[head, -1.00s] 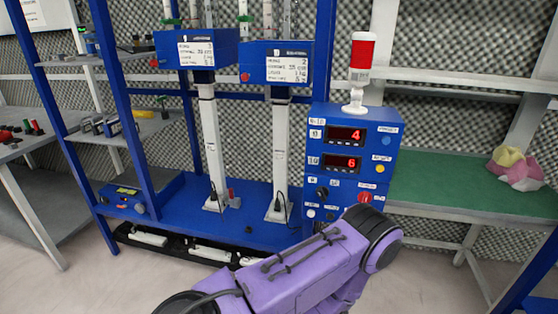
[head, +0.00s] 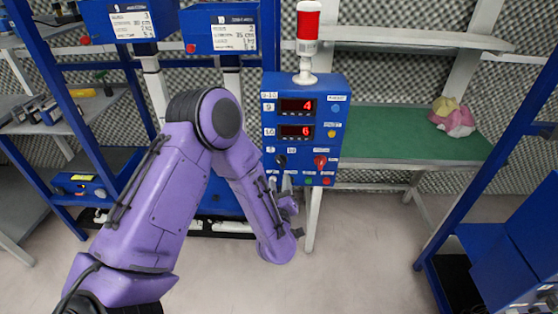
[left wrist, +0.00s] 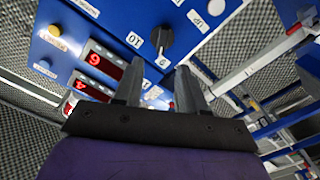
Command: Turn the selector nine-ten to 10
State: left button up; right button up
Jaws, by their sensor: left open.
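The blue control panel (head: 308,88) shows red displays reading 4 and 6. The black selector knob (head: 281,160) is at its lower left. In the left wrist view the knob (left wrist: 163,39) is just beyond my fingertips, with a "10" label (left wrist: 134,40) and a "9" label (left wrist: 162,62) beside it. A light mark on the knob seems to face the 9 side, but it is small. My left gripper (head: 281,183) is open and empty, below the knob and apart from it; in the wrist view its two fingers (left wrist: 158,82) are spread. My right gripper is not in view.
A red knob (head: 320,161) sits right of the selector, with small buttons (head: 326,181) below. A red-topped lamp (head: 307,35) stands on the panel. Blue posts stand left and right.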

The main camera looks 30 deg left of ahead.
aim_at(280, 164)
pick_arm(q)
jog(key=p+x, duration=0.1)
jog(key=x, duration=0.8)
jog(key=shift+f+p, duration=0.15)
jog(key=shift+p, duration=0.15)
jog(key=shift+c, duration=0.3)
grip_shut()
